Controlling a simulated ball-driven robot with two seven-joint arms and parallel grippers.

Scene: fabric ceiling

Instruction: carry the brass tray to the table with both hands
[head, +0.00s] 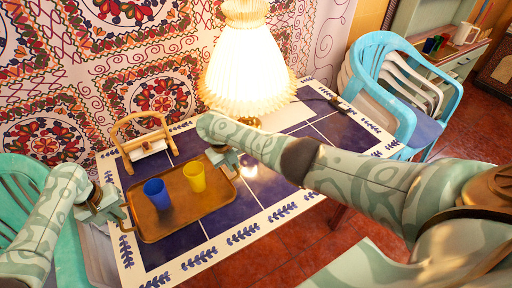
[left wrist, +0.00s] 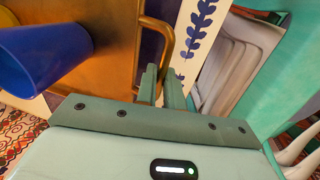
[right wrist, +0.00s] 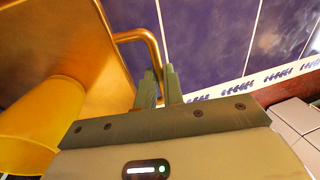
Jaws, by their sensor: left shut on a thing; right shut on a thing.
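The brass tray (head: 208,205) is over the blue-tiled table (head: 345,130) with the white leaf border; I cannot tell whether it touches the tabletop. A blue cup (head: 157,194) and a yellow cup (head: 194,177) stand upright on it. My left gripper (head: 120,213) is shut on the tray's left handle, which shows in the left wrist view (left wrist: 166,32). My right gripper (head: 232,168) is at the opposite end, shut on the right handle, seen in the right wrist view (right wrist: 150,42). My right forearm hides part of the table behind.
A lit pleated lamp (head: 250,70) stands behind my right arm. A wooden holder with white contents (head: 145,142) is behind the tray. A dark small object (head: 334,101) lies at the table's far right. Plastic chairs stand at right (head: 385,65) and left (head: 22,180).

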